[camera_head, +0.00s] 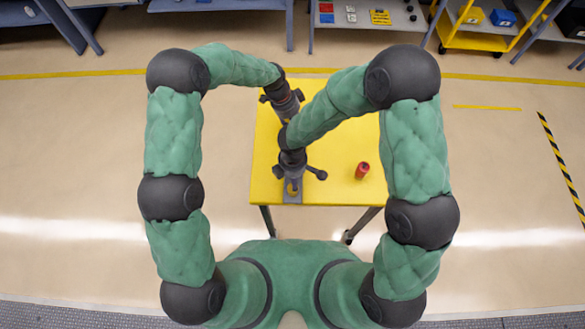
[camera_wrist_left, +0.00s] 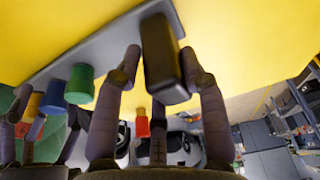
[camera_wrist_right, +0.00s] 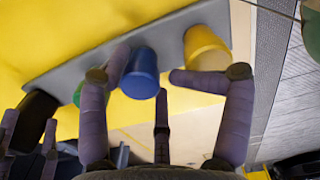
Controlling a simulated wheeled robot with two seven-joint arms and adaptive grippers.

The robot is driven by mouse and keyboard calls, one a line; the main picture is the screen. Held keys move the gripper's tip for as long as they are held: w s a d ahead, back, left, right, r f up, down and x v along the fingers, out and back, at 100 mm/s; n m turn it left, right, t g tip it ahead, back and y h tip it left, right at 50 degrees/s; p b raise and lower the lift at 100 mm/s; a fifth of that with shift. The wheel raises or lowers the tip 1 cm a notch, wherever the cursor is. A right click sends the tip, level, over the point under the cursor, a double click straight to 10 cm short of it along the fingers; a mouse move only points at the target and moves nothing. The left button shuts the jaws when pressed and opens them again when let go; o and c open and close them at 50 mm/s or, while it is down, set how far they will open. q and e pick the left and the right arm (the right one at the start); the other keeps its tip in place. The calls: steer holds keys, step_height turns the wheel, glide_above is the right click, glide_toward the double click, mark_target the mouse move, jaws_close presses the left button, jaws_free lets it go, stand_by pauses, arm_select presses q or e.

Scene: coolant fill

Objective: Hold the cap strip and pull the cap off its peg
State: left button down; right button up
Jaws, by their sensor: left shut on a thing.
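The grey cap strip (camera_wrist_left: 112,45) lies on the yellow table, with a black block (camera_wrist_left: 158,50) at one end. My left gripper (camera_wrist_left: 162,66) is shut on this block, its fingers on either side. Along the strip stand a green cap (camera_wrist_left: 80,84), a blue cap (camera_wrist_right: 139,76) and a yellow cap (camera_wrist_right: 206,47). My right gripper (camera_wrist_right: 150,80) is open at the blue cap. One finger is between the blue and green caps; another lies in front of the yellow one. Contact cannot be told. Pegs are hidden. The head view mostly hides the caps behind my right gripper (camera_head: 294,172).
A red bottle-like object (camera_head: 362,170) stands on the yellow table (camera_head: 340,192), right of my right gripper. The table's right part is otherwise clear. Shelves (camera_head: 355,20) and a yellow cart (camera_head: 478,35) stand at the back.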

steer(key=shift+w+a, duration=0.1)
steer(key=shift+w, duration=0.05)
steer(key=c, duration=0.8)
steer(key=o, duration=0.8)
steer(key=shift+r, duration=0.1)
step_height(320, 180, up, 12)
steer(key=shift+w, duration=0.15)
